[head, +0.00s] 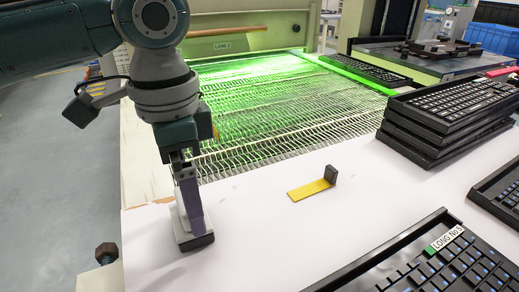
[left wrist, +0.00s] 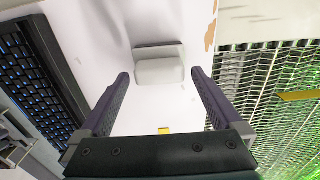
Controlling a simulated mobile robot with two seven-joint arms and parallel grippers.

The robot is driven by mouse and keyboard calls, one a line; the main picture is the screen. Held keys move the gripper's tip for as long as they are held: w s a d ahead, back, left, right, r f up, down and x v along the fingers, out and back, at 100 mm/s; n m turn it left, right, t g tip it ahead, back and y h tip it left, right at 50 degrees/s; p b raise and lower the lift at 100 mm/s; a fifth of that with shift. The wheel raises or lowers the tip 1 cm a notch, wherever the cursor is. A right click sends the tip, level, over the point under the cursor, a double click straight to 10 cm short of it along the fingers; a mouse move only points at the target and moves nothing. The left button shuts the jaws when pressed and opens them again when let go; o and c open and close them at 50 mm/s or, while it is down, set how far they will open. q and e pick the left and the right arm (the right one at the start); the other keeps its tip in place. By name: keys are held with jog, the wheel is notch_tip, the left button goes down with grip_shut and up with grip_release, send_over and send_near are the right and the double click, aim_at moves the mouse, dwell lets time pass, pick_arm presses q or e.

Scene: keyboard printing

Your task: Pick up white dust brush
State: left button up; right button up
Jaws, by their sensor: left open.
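The white dust brush (head: 180,228) stands on the white table near its left front edge, with a dark bottom. My left gripper (head: 190,222) points down at it, and its purple finger hides part of the brush. In the left wrist view the white block of the brush (left wrist: 160,71) shows between and slightly beyond the two fingertips of my left gripper (left wrist: 160,76). The fingers are apart, with a gap on each side of the brush. My right gripper is in neither view.
A yellow strip with a dark block (head: 312,189) lies on the table to the right. A keyboard in a black tray (head: 440,262) fills the front right. Stacked keyboards (head: 447,115) stand behind it. A green-lit mesh conveyor (head: 270,100) lies beyond the table.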

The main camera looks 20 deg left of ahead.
pick_arm(q)
jog(key=f, duration=0.3)
jog(key=shift+s+a+f+b, duration=0.1)
jog(key=shift+s+b, duration=0.2)
jog(key=shift+b, duration=0.05)
jog(key=shift+f, duration=0.45)
jog(key=c, duration=1.3)
jog(key=shift+w, duration=0.1)
jog(key=shift+r, duration=0.15)
notch_tip(320, 180, up, 20)
jog(key=p, duration=0.4)
jog(key=shift+p, duration=0.4)
